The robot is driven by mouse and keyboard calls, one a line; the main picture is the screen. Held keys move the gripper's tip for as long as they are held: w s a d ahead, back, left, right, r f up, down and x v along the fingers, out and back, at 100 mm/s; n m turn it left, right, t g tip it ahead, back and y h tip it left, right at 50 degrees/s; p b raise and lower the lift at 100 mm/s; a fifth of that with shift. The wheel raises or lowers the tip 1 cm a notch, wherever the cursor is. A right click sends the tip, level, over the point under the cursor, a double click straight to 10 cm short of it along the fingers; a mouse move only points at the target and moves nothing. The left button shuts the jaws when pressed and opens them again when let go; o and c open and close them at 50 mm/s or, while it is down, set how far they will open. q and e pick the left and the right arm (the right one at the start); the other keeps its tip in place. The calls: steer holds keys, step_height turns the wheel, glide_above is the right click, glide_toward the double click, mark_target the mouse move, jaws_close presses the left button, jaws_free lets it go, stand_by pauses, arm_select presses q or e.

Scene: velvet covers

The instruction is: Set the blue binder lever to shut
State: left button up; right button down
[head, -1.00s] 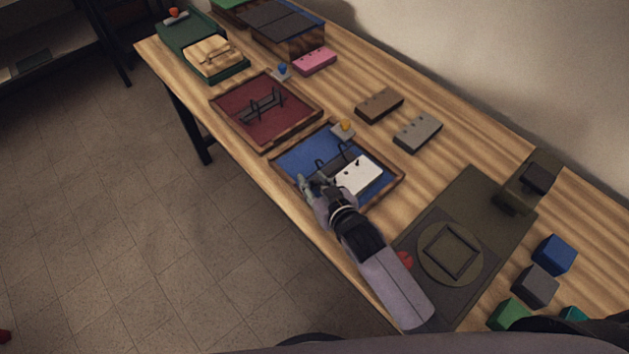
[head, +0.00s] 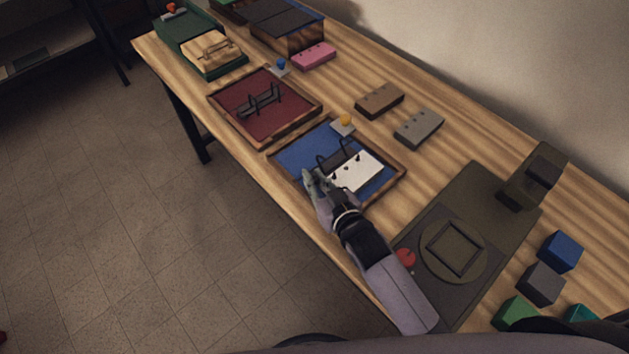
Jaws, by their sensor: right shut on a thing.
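The blue binder (head: 298,155) lies open like a shallow wood-rimmed tray in the middle of the table. Its lever, with a yellow knob (head: 346,119) on a grey plate, stands at its far edge. Dark ring prongs (head: 330,158) rise from its middle. A white punched block (head: 358,171) lies at the prongs, over the binder's right half; whether the prongs pass through its holes is unclear. My right gripper (head: 316,182) is at the block's near left edge, shut on it, with fingertips partly hidden. It is apart from the lever. My left gripper is not in view.
A burgundy binder (head: 233,107) with a blue knob (head: 281,63) lies to the left, a green one (head: 177,41) beyond. Brown (head: 379,101), grey (head: 419,127) and pink (head: 313,55) blocks lie behind. A dark plate (head: 480,194) and cubes (head: 560,251) occupy the right.

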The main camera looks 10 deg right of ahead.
steer(key=c, duration=1.5)
jaws_free()
steer(key=shift+c, duration=0.2)
steer(key=v, duration=1.2)
steer(key=shift+a, duration=0.1)
